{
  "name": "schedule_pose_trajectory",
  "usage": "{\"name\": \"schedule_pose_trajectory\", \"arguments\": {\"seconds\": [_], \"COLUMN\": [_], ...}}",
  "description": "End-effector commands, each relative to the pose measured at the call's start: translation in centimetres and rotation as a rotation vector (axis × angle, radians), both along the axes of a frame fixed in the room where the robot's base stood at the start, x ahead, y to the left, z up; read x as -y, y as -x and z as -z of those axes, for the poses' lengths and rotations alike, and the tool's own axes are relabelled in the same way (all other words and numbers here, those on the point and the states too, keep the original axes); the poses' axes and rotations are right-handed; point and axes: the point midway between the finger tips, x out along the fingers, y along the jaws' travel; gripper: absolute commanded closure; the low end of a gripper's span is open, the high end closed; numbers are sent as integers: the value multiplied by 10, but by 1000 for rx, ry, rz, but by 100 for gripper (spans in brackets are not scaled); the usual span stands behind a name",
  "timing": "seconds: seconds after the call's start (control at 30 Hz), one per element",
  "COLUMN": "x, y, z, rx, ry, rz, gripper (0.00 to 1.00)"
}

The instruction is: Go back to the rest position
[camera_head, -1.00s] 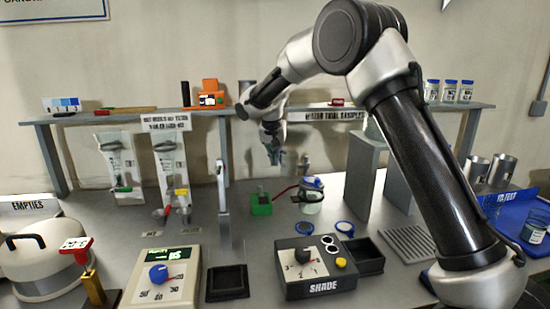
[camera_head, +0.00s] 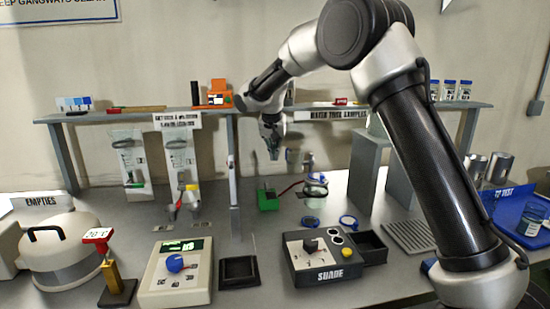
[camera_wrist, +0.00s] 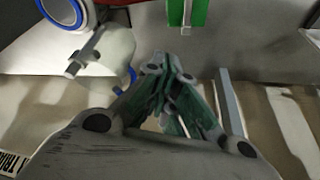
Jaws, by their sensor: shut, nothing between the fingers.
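My gripper (camera_head: 274,153) hangs from my arm above the middle of the bench, pointing down, shut and empty. It is above and apart from the green block (camera_head: 267,199) and the glass vessel (camera_head: 315,185). In the wrist view my gripper's fingers (camera_wrist: 165,65) come together with nothing visible between them. The green block (camera_wrist: 187,12) also shows at the top edge of that view, and a round pale vessel with a blue ring (camera_wrist: 105,50) is at upper left.
The bench (camera_head: 215,225) holds a dial box (camera_head: 173,272), a black box marked SHADE (camera_head: 318,255), a white lidded pot (camera_head: 62,250) and a blue tray (camera_head: 508,218). A raised shelf (camera_head: 215,112) runs behind, with jars and an orange device (camera_head: 219,92). A thin upright post (camera_head: 233,180) stands left of my gripper.

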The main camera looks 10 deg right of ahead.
Motion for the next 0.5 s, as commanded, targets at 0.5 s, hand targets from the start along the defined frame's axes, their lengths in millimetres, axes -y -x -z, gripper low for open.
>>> {"name": "schedule_pose_trajectory", "arguments": {"seconds": [0.5], "x": [-17], "y": [22], "z": [-66], "rx": [-1], "ry": [6], "rz": [-20], "gripper": [100]}}
